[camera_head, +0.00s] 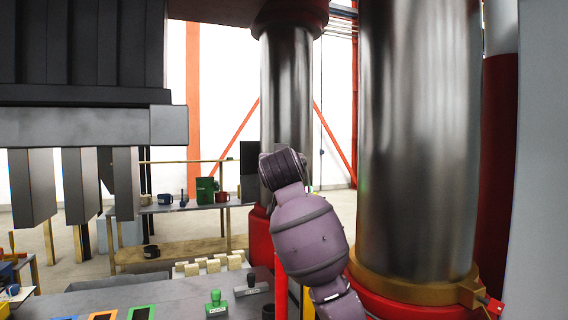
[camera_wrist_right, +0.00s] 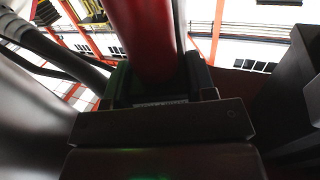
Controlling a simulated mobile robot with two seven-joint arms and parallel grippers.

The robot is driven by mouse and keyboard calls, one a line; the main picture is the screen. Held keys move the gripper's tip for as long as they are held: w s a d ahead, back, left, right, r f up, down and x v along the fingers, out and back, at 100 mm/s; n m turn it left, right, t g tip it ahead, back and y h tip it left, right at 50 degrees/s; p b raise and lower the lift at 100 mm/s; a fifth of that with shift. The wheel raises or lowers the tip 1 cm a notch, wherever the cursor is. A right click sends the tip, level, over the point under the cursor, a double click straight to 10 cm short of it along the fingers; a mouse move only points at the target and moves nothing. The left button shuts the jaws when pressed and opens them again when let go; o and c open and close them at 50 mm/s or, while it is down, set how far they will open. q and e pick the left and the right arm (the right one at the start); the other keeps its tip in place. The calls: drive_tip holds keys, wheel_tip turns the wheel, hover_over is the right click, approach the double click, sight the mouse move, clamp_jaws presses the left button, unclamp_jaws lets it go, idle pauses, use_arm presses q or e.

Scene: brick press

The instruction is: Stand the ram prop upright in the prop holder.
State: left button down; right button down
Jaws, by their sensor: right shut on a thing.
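In the right wrist view, a thick red bar (camera_wrist_right: 145,35), which looks like the ram prop, runs up from between the dark jaws of my right gripper (camera_wrist_right: 157,80). The gripper is shut on it; the bar's far end is out of the picture. In the head view my right arm reaches up in front of the press column, and its gripper and the bar cannot be made out there. I cannot pick out the prop holder in either view. My left gripper is not in view.
Steel press columns (camera_head: 415,130) stand right and behind my arm. The press head (camera_head: 90,125) with hanging dark blocks is at left. A grey table (camera_head: 180,300) below holds a green stamp (camera_head: 215,300), a black stamp (camera_head: 251,283) and several pale blocks. A shelf (camera_head: 170,250) stands behind.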

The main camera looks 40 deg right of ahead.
drive_tip(key=shift+w+d, duration=0.15)
drive_tip(key=shift+w, duration=0.45)
drive_tip(key=shift+w+d, duration=0.15)
drive_tip(key=shift+w, duration=0.45)
use_arm(q)
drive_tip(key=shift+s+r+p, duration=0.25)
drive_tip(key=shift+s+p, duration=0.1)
drive_tip(key=shift+p, duration=0.3)
use_arm(e)
drive_tip(key=w+d, duration=0.1)
drive_tip(key=w, duration=0.5)
drive_tip(key=shift+d, duration=0.2)
drive_tip(key=shift+w, duration=0.1)
idle(0.8)
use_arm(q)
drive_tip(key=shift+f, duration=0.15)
use_arm(e)
drive_tip(key=shift+f, duration=0.2)
